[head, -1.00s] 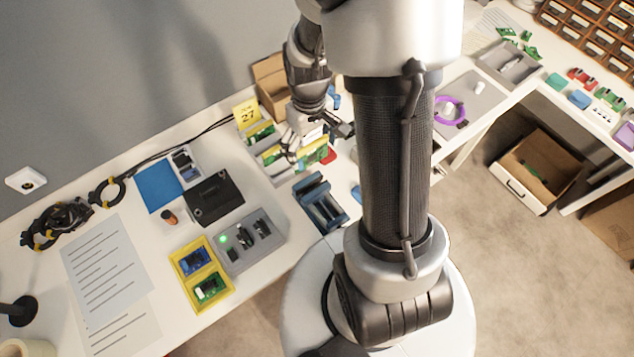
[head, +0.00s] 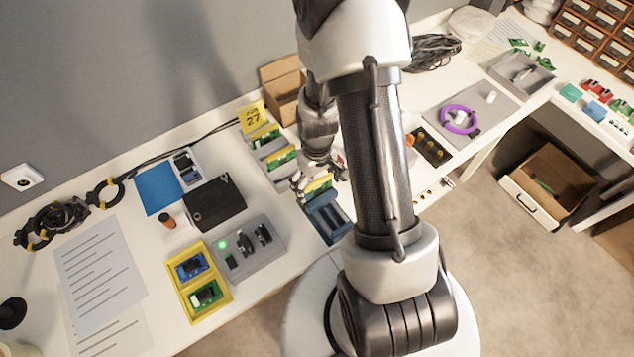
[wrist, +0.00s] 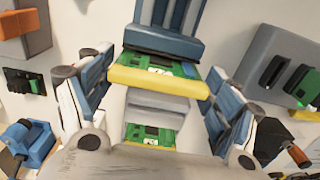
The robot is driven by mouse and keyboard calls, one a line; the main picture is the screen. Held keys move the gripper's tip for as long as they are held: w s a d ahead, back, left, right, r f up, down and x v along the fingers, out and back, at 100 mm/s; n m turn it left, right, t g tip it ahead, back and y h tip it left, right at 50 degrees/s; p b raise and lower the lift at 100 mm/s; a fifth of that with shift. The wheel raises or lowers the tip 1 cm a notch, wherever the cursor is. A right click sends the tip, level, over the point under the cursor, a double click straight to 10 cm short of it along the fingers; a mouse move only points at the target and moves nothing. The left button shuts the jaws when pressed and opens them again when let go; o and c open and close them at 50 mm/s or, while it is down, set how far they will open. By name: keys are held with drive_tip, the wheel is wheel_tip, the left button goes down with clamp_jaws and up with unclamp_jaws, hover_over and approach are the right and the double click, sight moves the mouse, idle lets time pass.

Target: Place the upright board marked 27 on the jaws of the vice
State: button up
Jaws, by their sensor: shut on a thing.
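My gripper (head: 318,184) is shut on a green board with a yellow edge (wrist: 158,82); its blue-padded fingers (wrist: 157,90) hold the board's two ends. A white mark shows on the board, too small to read. The blue-grey vice (head: 329,219) lies just in front of my gripper in the head view and at the top of the wrist view (wrist: 168,42). The board is at the vice's near end in the wrist view; I cannot tell whether they touch. A yellow card reading 27 (head: 252,117) stands at the grey rack (head: 274,173).
The rack holds other green boards, one visible below the held board in the wrist view (wrist: 150,136). A grey fixture with a green light (head: 250,248) and a yellow tray (head: 200,280) lie left of the vice. A cardboard box (head: 283,88) stands behind.

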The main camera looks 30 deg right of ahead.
drive_tip(key=shift+f, duration=0.1)
drive_tip(key=o, duration=1.1)
drive_tip(key=shift+c, duration=0.2)
drive_tip(key=s+a+r+t+p, duration=0.1)
drive_tip(key=a+r+p, duration=0.15)
drive_tip(key=r, duration=1.15)
drive_tip(key=s+a+r+t+p, duration=0.1)
drive_tip(key=s+a+r, duration=0.15)
drive_tip(key=r, duration=1.05)
drive_tip(key=s+a+r+t, duration=0.2)
drive_tip(key=s+a+r, duration=0.3)
drive_tip(key=s+r, duration=0.4)
drive_tip(key=shift+s+a+r+t, duration=0.3)
drive_tip(key=shift+s+a+r, duration=0.1)
drive_tip(key=shift+s, duration=0.15)
